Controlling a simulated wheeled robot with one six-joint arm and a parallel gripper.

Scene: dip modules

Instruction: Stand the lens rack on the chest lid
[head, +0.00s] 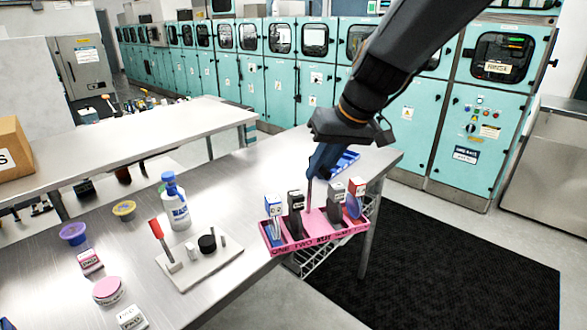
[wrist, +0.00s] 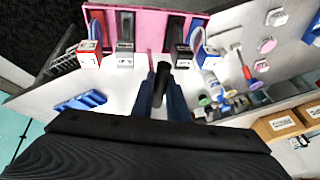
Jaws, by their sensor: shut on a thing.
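The lens rack is a pink tray (head: 318,241) with lettering on its front and several upright dark, blue and red-topped pieces in it. It is at the table's near right edge in the head view; its pink floor and wall also show at the top of the wrist view (wrist: 151,31). My gripper (head: 311,178) is above the rack's middle, shut on its upright handle. In the wrist view the dark handle top (wrist: 162,82) sits between my blue fingers. I cannot tell whether the rack touches the table. I cannot make out a chest lid.
A blue tray (head: 346,161) lies behind my gripper. A wire basket (head: 318,259) is below the rack. A white bottle (head: 175,204) and a white board (head: 200,268) with a red-handled tool stand left on the steel table (head: 250,177). A black mat (head: 460,265) covers the floor right.

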